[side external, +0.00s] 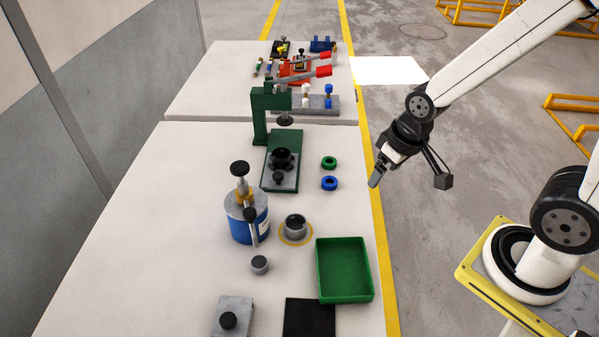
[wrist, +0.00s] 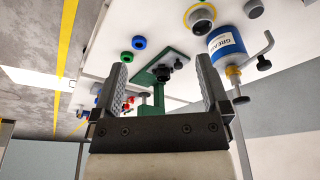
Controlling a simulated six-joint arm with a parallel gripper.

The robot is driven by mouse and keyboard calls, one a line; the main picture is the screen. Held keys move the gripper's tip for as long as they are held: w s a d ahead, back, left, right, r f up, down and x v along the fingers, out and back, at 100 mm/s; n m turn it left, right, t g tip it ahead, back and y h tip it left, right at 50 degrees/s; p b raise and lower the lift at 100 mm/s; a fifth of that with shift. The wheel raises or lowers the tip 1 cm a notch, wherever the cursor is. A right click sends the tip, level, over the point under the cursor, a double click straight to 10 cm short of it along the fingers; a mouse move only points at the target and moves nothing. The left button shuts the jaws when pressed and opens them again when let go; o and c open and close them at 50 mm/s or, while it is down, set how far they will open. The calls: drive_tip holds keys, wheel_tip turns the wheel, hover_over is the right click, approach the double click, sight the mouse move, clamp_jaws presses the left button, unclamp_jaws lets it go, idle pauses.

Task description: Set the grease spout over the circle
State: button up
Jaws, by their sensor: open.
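The grease can (side external: 248,222) is blue with a grey lid, a brass collar and a black-knobbed pump on top. In the wrist view, the can (wrist: 228,42) shows its GREASE label and a bent grey spout (wrist: 262,50) at its side. The yellow circle (side external: 284,238) is on the table right of the can, with a grey cup (side external: 295,228) standing inside it. The circle also shows in the wrist view (wrist: 200,27). My gripper (side external: 377,175) is open and empty, in the air beyond the table's right edge, away from the can. Its spread fingers (wrist: 162,88) show in the wrist view.
A green press (side external: 265,115) stands behind the can. A green ring (side external: 329,162) and a blue ring (side external: 329,183) lie near the right edge. A green tray (side external: 344,270), a small grey knobbed part (side external: 259,265) and a black mat (side external: 309,318) are in front. The left of the table is clear.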

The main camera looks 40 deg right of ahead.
drive_tip(key=shift+w, duration=0.15)
drive_tip(key=c, duration=0.7)
drive_tip(key=shift+w+a, duration=0.2)
drive_tip(key=c, duration=0.4)
drive_tip(key=shift+w+a+r+n, duration=0.1)
drive_tip(key=shift+w+a+n, duration=0.05)
drive_tip(key=shift+w+n, duration=0.2)
clamp_jaws()
drive_tip(key=w+a+r+n+g+h, duration=0.1)
drive_tip(key=w+a+r+n+g, duration=0.1)
drive_tip(key=w+a+n, duration=0.9)
drive_tip(key=w+a+f+n+h, duration=0.1)
drive_tip(key=w+a+n, duration=0.1)
drive_tip(key=a, duration=0.8)
drive_tip(key=w+a+n+g+h, duration=0.1)
drive_tip(key=w+a+n+h, duration=0.1)
drive_tip(key=a, duration=0.9)
drive_tip(key=shift+w+a+f+n, duration=0.25)
drive_tip(key=shift+w+f+n, duration=0.2)
drive_tip(key=shift+w, duration=0.4)
